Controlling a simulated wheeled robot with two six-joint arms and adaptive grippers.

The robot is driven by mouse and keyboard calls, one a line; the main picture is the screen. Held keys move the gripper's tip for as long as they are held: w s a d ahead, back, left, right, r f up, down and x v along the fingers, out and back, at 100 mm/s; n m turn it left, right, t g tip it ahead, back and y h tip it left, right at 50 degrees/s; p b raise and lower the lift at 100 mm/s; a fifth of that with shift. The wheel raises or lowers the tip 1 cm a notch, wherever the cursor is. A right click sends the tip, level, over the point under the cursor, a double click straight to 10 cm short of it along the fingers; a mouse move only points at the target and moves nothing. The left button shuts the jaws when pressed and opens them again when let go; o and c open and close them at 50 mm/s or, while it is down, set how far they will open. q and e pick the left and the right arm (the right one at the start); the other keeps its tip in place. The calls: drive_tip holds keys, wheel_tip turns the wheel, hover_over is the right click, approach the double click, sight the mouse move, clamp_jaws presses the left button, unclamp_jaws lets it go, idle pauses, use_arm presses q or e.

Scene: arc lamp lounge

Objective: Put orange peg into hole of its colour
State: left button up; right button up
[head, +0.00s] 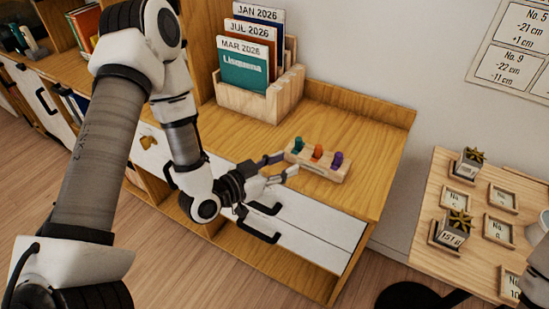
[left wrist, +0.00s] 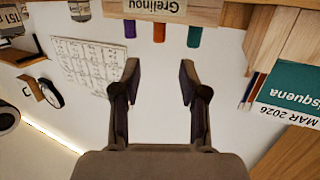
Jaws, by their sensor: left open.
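The orange peg (head: 317,151) stands upright in the middle of a small wooden block (head: 326,173) on the sideboard, between a teal peg (head: 298,145) and a purple peg (head: 336,159). In the left wrist view, which is upside down, the orange peg (left wrist: 159,32) shows between the purple peg (left wrist: 129,28) and the teal peg (left wrist: 194,36). My left gripper (head: 281,165) is open and empty, just in front of the block and apart from the pegs. Its fingers (left wrist: 160,72) frame empty space in the wrist view. I cannot make out any hole's colour. My right gripper is not in view.
A wooden holder (head: 238,99) with calendar folders stands behind left on the sideboard (head: 378,150). The sideboard top right of the block is clear. A side table (head: 440,185) at the right holds small frames and boxes with gold bows.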

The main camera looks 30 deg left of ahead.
use_arm(q)
drive_tip(key=s+f+n+g+y, duration=0.2)
drive_tip(key=s+f+g, duration=0.4)
drive_tip(key=f, duration=0.5)
drive_tip(key=s+f+n+g+y, duration=0.1)
drive_tip(key=s+f+g+y, duration=0.25)
drive_tip(key=s+f, duration=0.6)
drive_tip(key=s+a+f+n+g+y, duration=0.1)
drive_tip(key=s+f+g, duration=0.3)
drive_tip(key=s, duration=0.5)
drive_tip(key=shift+a+f+n+g, duration=0.2)
drive_tip(key=shift+a+n+g, duration=0.45)
drive_tip(key=shift+a, duration=0.15)
